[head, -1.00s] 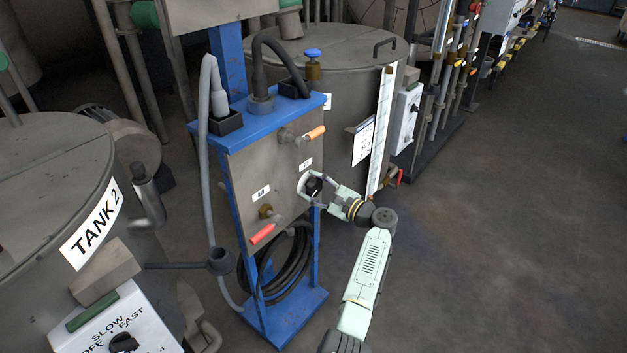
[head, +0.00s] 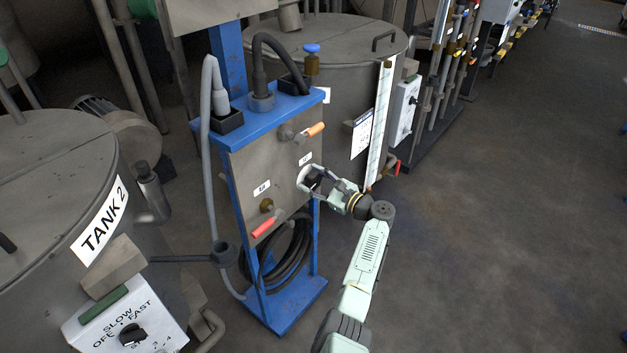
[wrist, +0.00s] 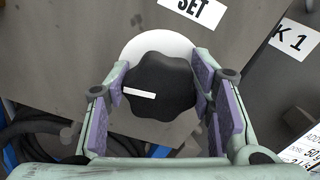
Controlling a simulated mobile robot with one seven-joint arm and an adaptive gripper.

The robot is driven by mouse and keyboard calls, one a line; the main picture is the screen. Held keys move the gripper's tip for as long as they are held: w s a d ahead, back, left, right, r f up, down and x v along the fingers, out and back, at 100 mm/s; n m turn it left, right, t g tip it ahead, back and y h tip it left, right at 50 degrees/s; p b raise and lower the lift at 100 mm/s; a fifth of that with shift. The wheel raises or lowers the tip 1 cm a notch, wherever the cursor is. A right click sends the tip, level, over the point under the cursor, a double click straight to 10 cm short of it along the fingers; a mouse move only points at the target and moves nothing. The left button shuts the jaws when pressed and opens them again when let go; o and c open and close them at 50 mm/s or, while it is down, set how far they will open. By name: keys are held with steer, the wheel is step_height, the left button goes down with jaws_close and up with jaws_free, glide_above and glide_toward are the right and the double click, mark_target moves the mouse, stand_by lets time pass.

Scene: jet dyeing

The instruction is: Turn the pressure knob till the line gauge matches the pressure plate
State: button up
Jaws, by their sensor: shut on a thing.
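The pressure knob is a black, lobed knob (wrist: 160,85) with a white pointer line, on a white disc (wrist: 152,47) under a label reading SET (wrist: 195,8). In the wrist view its pointer line lies nearly level, toward the left finger. My gripper (wrist: 162,98) has its purple-padded fingers around the knob from both sides. In the head view my gripper (head: 316,180) is at the lower right of the grey panel, and partly hides the knob. I cannot pick out the line gauge or the pressure plate for certain; the small panel labels are too small to read.
The panel (head: 275,160) sits in a blue frame (head: 285,318) with orange (head: 315,130) and red (head: 264,228) handles. Black hose hangs below. Tank 2 (head: 55,180) stands left; another tank (head: 345,80) stands behind. The floor at right is clear.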

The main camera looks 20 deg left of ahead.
steer(key=shift+f, duration=0.1)
steer(key=o, duration=1.2)
steer(key=shift+d, duration=0.1)
steer(key=v, duration=1.2)
